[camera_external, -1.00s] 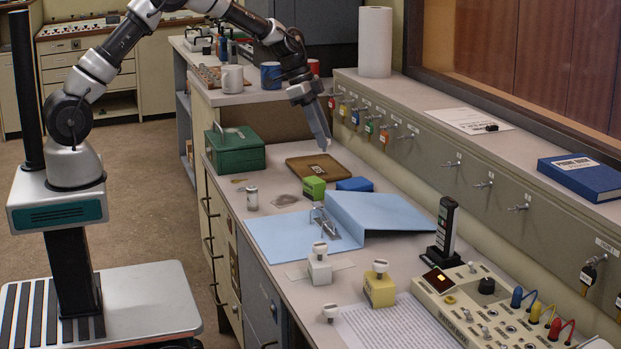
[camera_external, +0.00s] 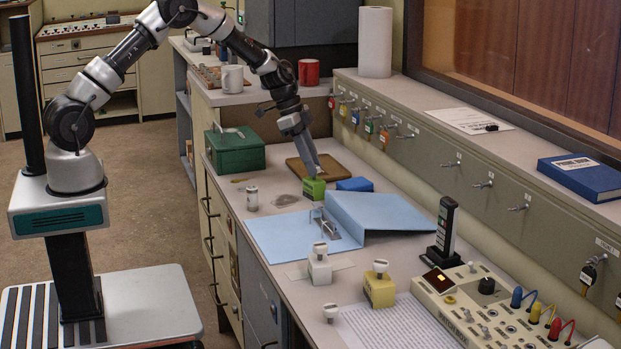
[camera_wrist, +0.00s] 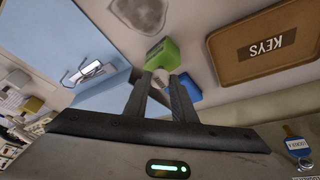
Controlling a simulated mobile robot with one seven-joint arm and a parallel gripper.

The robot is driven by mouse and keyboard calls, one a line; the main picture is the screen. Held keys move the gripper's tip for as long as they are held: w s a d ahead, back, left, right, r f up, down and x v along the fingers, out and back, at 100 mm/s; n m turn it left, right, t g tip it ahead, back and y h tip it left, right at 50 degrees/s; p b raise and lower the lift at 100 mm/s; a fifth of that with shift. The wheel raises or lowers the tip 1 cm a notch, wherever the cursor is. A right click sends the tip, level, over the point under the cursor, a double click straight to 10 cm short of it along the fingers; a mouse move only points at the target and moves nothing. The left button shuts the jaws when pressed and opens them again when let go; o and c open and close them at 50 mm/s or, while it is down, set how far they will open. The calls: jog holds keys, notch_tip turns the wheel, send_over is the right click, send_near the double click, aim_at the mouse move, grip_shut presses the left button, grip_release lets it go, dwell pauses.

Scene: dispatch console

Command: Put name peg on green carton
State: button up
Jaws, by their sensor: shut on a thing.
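My gripper (camera_external: 317,172) is shut on a small pale peg (camera_wrist: 160,77), which shows between the fingertips in the wrist view. I take it to be the name peg; the fingers hide most of it. The green carton (camera_external: 314,191) stands on the counter, directly below the fingertips. In the wrist view the green carton (camera_wrist: 161,54) is just beyond the peg. I cannot tell whether the peg touches its top.
A blue carton (camera_external: 354,184) stands close on the right. The brown KEYS tray (camera_wrist: 265,42) lies behind. A blue folder (camera_external: 375,215), a green cash box (camera_external: 236,154) and a small metallic cylinder (camera_external: 252,198) are nearby. White (camera_external: 319,272) and yellow (camera_external: 379,291) cartons stand nearer the front.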

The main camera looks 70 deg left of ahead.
jog(key=shift+f, duration=0.15)
jog(key=o, duration=1)
